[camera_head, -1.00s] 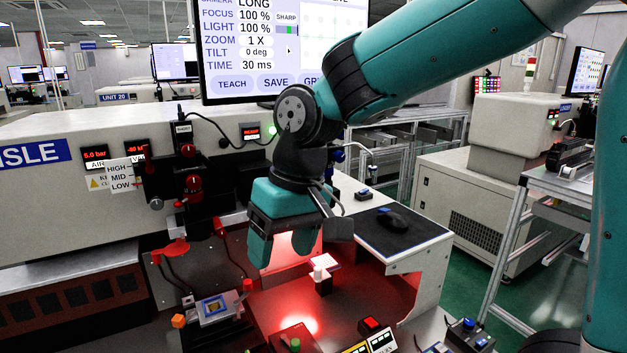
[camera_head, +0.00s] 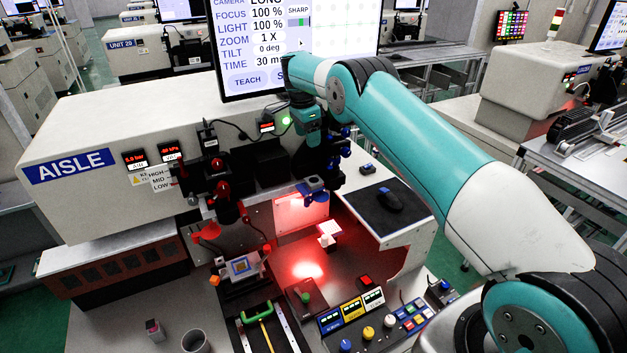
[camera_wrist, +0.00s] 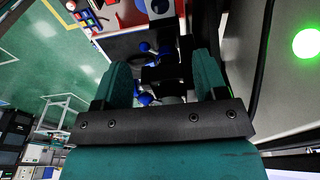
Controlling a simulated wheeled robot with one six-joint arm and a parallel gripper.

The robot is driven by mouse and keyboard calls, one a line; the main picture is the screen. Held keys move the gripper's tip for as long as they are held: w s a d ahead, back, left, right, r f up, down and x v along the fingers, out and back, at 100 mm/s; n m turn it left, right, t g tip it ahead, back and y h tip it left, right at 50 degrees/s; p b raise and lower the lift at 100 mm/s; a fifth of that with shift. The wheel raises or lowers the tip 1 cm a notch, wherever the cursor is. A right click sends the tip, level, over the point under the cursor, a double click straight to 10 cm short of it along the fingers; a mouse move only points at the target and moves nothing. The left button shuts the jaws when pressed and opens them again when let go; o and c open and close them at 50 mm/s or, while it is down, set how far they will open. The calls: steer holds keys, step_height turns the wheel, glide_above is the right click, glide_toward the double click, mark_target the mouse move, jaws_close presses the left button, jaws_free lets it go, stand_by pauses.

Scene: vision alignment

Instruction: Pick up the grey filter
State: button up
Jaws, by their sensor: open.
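My gripper (camera_head: 308,136) is in front of the machine's upright black optics stack, below the monitor; the stack carries blue knobs (camera_head: 346,132). In the wrist view my gripper (camera_wrist: 163,75) is open, its two teal fingers wide apart. Between them, beyond the tips, show black parts, blue knobs (camera_wrist: 146,98) and a small grey round piece (camera_wrist: 172,99). This piece may be the grey filter, but I cannot tell for sure. I see nothing held. In the head view the space between the fingers is too small to make out.
A blue-grey part (camera_head: 312,190) hangs below the stack above the red-lit work area. The monitor (camera_head: 290,50) stands close behind my arm. Red-capped fixtures (camera_head: 222,188) are to the left. A mouse (camera_head: 390,199) lies on a dark pad at right.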

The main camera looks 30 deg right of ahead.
steer(key=b, duration=0.7)
glide_above(314, 180)
steer(key=f, duration=1)
steer(key=shift+w+a+f, duration=0.1)
steer(key=shift+a+f, duration=0.1)
steer(key=shift+a, duration=0.2)
steer(key=f+b, duration=0.1)
steer(key=f, duration=0.1)
steer(key=f+b, duration=0.1)
steer(key=f, duration=0.1)
steer(key=f+b, duration=0.1)
steer(key=f, duration=0.1)
steer(key=shift+d, duration=0.35)
steer(key=shift+r, duration=0.1)
steer(key=c, duration=0.7)
